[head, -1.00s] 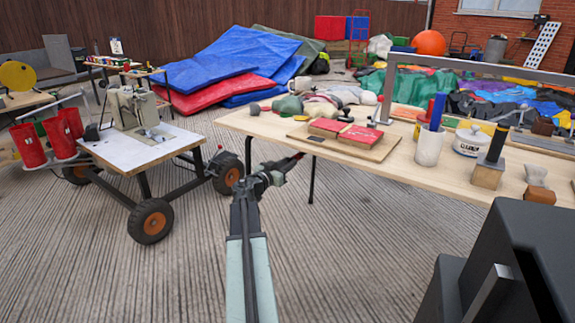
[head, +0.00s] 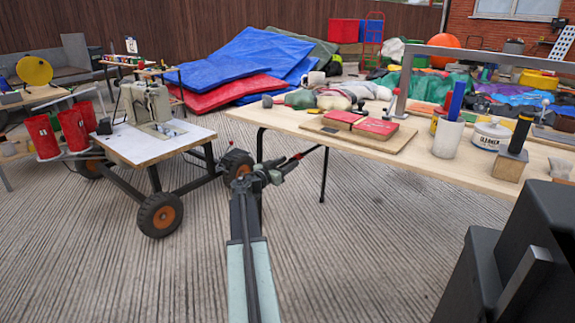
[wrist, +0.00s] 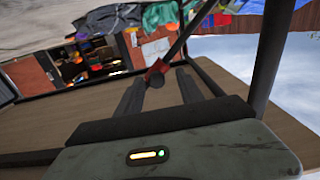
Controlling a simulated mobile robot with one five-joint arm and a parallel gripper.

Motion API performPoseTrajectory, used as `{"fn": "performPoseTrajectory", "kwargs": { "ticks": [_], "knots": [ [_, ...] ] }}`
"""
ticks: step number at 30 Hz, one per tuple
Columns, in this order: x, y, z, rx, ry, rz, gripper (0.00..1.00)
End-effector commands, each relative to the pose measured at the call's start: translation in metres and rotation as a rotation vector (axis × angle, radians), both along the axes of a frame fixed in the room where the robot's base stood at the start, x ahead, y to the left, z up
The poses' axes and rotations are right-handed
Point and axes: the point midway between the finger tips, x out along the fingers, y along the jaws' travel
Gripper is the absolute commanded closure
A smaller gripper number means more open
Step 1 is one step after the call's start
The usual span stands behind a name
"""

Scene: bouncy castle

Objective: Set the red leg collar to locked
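The red collar (wrist: 158,67) shows in the wrist view at the end of a dark bar, with a dark round knob beside it. It lies between my gripper's two dark fingers, near their tips; I cannot tell whether they touch it. My gripper (wrist: 160,73) is open. In the head view my gripper (head: 279,169) is at the near edge of the long wooden table (head: 400,157), close to a small red part (head: 299,156) below the edge, which looks like the same collar. The collar's locked or unlocked setting is not readable.
A wheeled cart (head: 150,148) with red buckets (head: 74,132) stands at the left. A thin table leg (head: 324,178) is right of my gripper. The ground in front is clear.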

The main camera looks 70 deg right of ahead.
Motion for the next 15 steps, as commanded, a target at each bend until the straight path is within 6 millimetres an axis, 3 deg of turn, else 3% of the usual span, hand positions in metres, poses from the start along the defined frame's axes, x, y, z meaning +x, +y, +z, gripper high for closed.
{"fn": "performPoseTrajectory", "kwargs": {
  "ticks": [8,15],
  "knots": [
    [0.001,0.009,0.000,-0.001,0.001,-0.002,0.55],
    [0.012,0.051,0.000,0.000,0.001,0.002,0.55]
  ]
}}
